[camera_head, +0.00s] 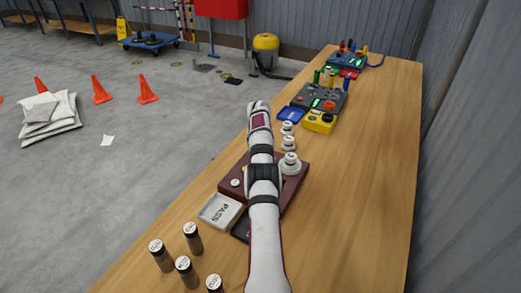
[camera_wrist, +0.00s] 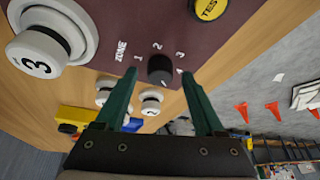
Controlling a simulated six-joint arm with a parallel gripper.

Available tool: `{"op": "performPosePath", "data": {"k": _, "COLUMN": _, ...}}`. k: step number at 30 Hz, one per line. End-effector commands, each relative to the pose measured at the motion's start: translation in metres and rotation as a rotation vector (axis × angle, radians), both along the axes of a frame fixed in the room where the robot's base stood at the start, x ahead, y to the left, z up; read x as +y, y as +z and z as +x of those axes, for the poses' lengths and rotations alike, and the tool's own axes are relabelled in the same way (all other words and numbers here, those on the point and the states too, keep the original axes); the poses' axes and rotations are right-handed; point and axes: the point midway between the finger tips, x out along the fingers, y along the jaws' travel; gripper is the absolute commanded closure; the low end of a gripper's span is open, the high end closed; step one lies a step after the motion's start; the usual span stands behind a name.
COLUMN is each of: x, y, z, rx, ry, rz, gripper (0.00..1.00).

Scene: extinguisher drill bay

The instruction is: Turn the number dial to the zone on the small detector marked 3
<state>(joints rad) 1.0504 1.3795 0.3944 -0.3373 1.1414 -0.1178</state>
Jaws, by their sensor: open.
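The black number dial (camera_wrist: 160,68) sits on the dark red panel (camera_wrist: 105,20), beside the word ZONE and the numbers 1, 2 and 3. Its pointer setting is too small to tell. A white detector (camera_wrist: 40,48) marked 3 sits on the same panel, at upper left in the wrist view. In the head view the panel (camera_head: 296,188) is partly covered by my arm, with the white detector (camera_head: 290,163) at its right edge. My gripper (camera_wrist: 159,74) is open, its green fingers on either side of the dial; contact cannot be told.
A yellow TEST button (camera_wrist: 209,8) is on the panel. Loose white detectors (camera_head: 288,143) and a yellow box (camera_head: 320,121) stand beyond it. A PASS tray (camera_head: 220,211) and several brown cylinders (camera_head: 193,238) are in front. The table's right side is clear.

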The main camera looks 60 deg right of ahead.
Motion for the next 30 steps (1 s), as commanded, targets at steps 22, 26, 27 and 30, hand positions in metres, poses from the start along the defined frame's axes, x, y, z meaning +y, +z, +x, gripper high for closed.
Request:
{"op": "performPosePath", "data": {"k": 22, "x": -0.0021, "y": -0.0071, "z": 0.0006, "rx": 0.0, "ry": 0.001, "rz": -0.001, "gripper": 0.83}}
{"op": "performPosePath", "data": {"k": 26, "x": -0.0021, "y": -0.0071, "z": 0.0006, "rx": 0.0, "ry": 0.001, "rz": -0.001, "gripper": 1.0}}
{"op": "performPosePath", "data": {"k": 27, "x": -0.0021, "y": -0.007, "z": 0.0006, "rx": 0.0, "ry": 0.001, "rz": -0.001, "gripper": 1.0}}
{"op": "performPosePath", "data": {"k": 30, "x": -0.0025, "y": -0.0072, "z": 0.0001, "rx": 0.0, "ry": 0.026, "rz": 0.0, "gripper": 1.0}}
